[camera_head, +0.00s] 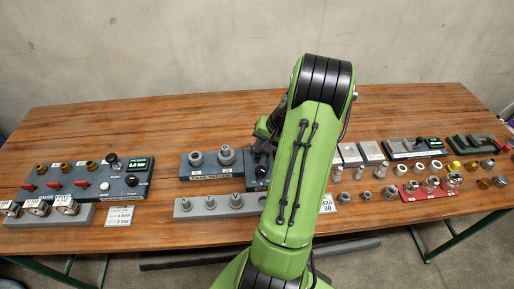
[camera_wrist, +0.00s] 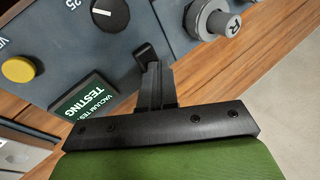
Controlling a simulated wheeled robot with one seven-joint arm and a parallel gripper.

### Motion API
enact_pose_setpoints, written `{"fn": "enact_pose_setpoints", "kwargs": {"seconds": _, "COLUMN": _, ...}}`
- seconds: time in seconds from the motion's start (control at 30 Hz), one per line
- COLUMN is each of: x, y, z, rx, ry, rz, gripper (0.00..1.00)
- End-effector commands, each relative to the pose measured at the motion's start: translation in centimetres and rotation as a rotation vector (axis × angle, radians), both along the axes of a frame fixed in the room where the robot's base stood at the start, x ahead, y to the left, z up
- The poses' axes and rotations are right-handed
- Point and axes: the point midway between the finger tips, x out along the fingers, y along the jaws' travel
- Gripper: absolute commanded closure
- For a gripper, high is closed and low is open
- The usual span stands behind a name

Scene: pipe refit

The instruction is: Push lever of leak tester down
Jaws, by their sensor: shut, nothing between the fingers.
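The black lever (camera_wrist: 145,51) is right at the tips of my gripper (camera_wrist: 153,68). The fingers are shut with nothing between them. They look to touch or overlap the lever's end, but I cannot tell contact for sure. In the head view my gripper is mostly hidden behind my arm.
A grey block with several metal fittings (camera_head: 205,207) stands in front of the tester. A gauge panel with red levers (camera_head: 88,184) is at left. Several loose fittings and a red rack (camera_head: 428,190) are at right. The table's back strip (camera_head: 120,115) is clear.

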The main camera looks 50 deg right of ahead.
Motion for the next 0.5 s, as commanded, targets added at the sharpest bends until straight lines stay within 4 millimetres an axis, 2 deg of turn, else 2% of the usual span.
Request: {"fn": "enact_pose_setpoints", "kwargs": {"seconds": 0.5, "x": 0.9, "y": -1.1, "z": 2.9, "rx": -0.002, "ry": -0.001, "rz": 0.000, "gripper": 1.00}}
